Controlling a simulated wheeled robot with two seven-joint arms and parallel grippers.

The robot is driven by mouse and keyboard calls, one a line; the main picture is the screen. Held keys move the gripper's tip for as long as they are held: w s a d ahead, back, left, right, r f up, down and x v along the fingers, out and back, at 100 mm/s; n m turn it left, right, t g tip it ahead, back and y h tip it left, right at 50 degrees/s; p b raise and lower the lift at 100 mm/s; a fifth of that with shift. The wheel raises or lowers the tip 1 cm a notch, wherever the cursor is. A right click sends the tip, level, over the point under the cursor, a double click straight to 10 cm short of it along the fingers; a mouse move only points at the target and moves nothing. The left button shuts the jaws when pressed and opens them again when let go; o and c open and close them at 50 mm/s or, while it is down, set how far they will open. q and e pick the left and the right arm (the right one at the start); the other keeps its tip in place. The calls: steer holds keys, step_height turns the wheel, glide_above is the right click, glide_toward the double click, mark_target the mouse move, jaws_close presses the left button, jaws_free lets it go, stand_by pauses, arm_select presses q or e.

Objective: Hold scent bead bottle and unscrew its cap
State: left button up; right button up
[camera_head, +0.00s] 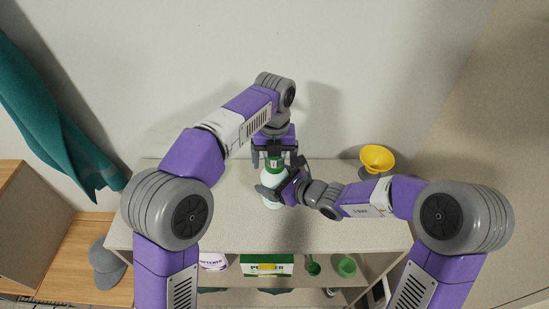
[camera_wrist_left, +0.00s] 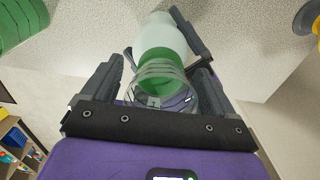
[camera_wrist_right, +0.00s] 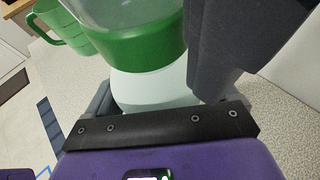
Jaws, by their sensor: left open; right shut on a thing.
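The scent bead bottle (camera_head: 272,198) stands upright on the white shelf top, with a pale body and a green upper part. Its clear ridged cap (camera_wrist_left: 160,92) shows above the green band in the left wrist view. My left gripper (camera_head: 275,156) points down over the bottle top. Its fingers are open on either side of the cap, with visible gaps. My right gripper (camera_head: 277,190) comes from the right and is shut on the bottle's pale body, which also shows in the right wrist view (camera_wrist_right: 150,88). The right fingers partly hide the body in the head view.
A yellow funnel (camera_head: 377,157) stands at the back right of the shelf top (camera_head: 340,230). The lower shelf holds a green-and-white box (camera_head: 266,264), a green scoop (camera_head: 313,266) and a green cup (camera_head: 346,266). A teal cloth (camera_head: 55,125) hangs left. Walls close in behind and right.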

arm_select(q)
steer(key=c, duration=1.1)
steer(key=n, duration=0.5)
steer(key=shift+n, duration=0.3)
steer(key=n, duration=0.3)
steer(key=shift+n, duration=0.4)
steer(key=n, duration=0.3)
steer(key=shift+n, duration=0.3)
steer(key=n, duration=0.3)
steer(key=shift+n, duration=0.4)
steer(key=n, duration=0.9)
steer(key=shift+r+n, duration=0.1)
steer(key=shift+n, duration=0.2)
steer(key=n, duration=0.3)
steer(key=shift+n, duration=0.3)
steer(key=n, duration=0.5)
steer(key=shift+n, duration=0.4)
steer(key=n, duration=0.5)
steer(key=shift+n, duration=0.4)
steer(key=n, duration=1.2)
